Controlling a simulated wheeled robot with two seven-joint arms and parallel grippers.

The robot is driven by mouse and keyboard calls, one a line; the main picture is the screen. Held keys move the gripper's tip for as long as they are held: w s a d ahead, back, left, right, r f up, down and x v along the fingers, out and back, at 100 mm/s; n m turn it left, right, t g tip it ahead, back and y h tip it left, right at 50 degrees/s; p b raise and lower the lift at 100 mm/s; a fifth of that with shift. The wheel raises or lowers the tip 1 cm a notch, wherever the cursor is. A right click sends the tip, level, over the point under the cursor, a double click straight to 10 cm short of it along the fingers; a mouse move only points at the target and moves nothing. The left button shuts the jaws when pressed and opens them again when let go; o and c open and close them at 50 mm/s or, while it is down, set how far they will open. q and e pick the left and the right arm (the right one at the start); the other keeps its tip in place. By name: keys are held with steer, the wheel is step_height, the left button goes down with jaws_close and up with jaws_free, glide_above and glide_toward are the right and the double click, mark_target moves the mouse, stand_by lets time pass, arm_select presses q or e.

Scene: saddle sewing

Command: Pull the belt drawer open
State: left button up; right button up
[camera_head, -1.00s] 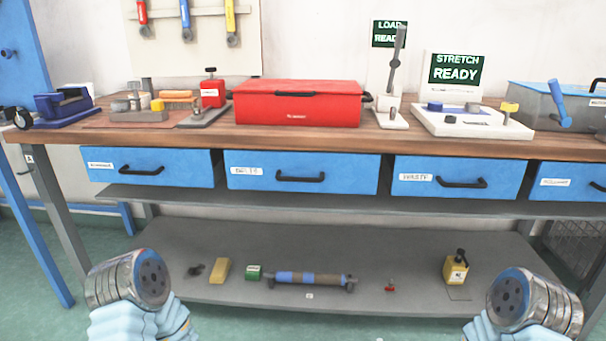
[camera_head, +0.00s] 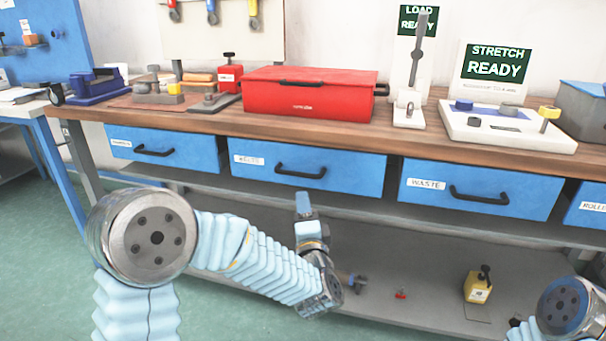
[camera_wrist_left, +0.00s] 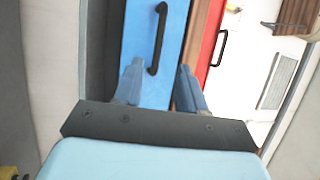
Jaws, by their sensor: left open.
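The belt drawer (camera_head: 350,172) is the blue front second from the left under the bench top, with a small white label and a black bar handle (camera_head: 300,171). It looks shut. My left gripper (camera_head: 303,200) is below that handle, in front of the drawer row, apart from it. In the left wrist view the left gripper (camera_wrist_left: 158,80) is open and empty, its fingers pointing at the blue drawer front (camera_wrist_left: 140,50). The handle (camera_wrist_left: 158,38) lies beyond the fingertips, between their lines. My right gripper is out of view; only part of that arm shows.
Blue drawers flank it: one at left (camera_head: 195,152) and the waste drawer (camera_head: 530,195) at right. A red toolbox (camera_head: 310,95) stands on the wooden bench top (camera_head: 230,122) above. The grey lower shelf (camera_head: 420,290) holds a yellow bottle (camera_head: 478,287).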

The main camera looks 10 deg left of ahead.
mark_target(297, 175)
arm_select(q)
steer(key=p+x, duration=0.2)
steer(key=x, duration=1)
steer(key=shift+w+a, duration=0.1)
steer(key=shift+w, duration=0.1)
steer(key=shift+c, duration=0.4)
steer(key=shift+f, duration=0.1)
jaws_close()
